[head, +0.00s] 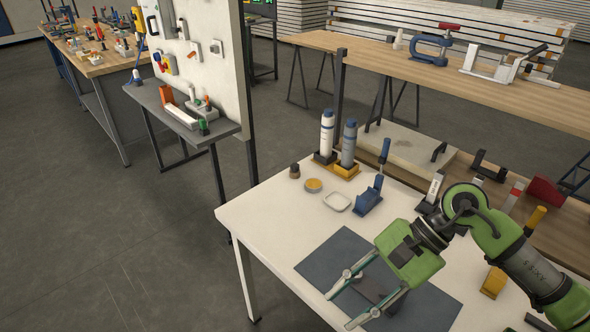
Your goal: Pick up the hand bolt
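My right gripper (339,311) is green with two long pale fingers. It reaches in from the right over a dark grey mat (343,246) on the white table. The fingers are spread wide apart, with nothing seen clamped between them. A dark, flat shape (376,289) shows between the fingers, on or just above the mat; I cannot tell what it is. I cannot tell for sure which item is the hand bolt. A small brown knob-like piece (294,172) stands near the table's left edge, well away from the gripper. My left gripper is not in view.
Tools and a yellow block (494,282) lie at right. The table's left front (262,232) is bare.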

